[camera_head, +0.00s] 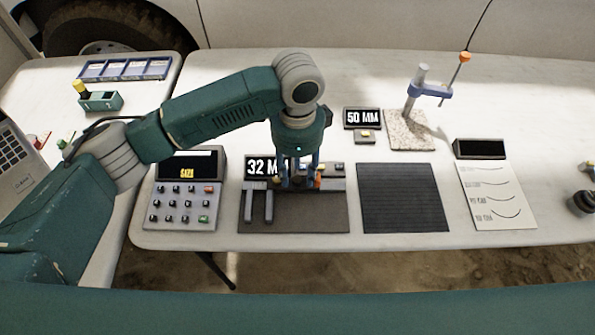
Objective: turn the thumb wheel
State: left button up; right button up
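A measuring device with a dark base (310,215) stands at the front middle of the table. Its display (259,167) reads "32 M", with the rest hidden by my gripper. Two grey jaws (258,206) stick out toward the front at its left. My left gripper (300,183) points down over the device's bar, its two blue fingers apart. Small orange parts show at the fingertips. I cannot tell which part is the thumb wheel, or whether the fingers touch it. My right gripper is not in view.
A keypad (180,206) with a screen stands left of the device. A dark ribbed mat (402,198) and a paper sheet (497,195) lie to its right. Behind are a "50 MM" display (362,118) and a stand on a speckled base (409,131). The table's front edge is close.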

pick_arm(q)
jog(key=shift+f, duration=0.55)
grip_shut()
jog(key=shift+r+p, duration=0.1)
jog(key=shift+p, duration=0.2)
jog(key=n+p, duration=0.6)
jog(key=p, duration=0.5)
jog(key=shift+r+n+p, duration=0.15)
jog(key=shift+n+p, duration=0.2)
jog(key=shift+n, duration=0.05)
jog(key=shift+n+p, duration=0.7)
jog(key=shift+p, duration=0.1)
jog(key=shift+w+a+f, duration=0.1)
jog(key=shift+f, duration=0.15)
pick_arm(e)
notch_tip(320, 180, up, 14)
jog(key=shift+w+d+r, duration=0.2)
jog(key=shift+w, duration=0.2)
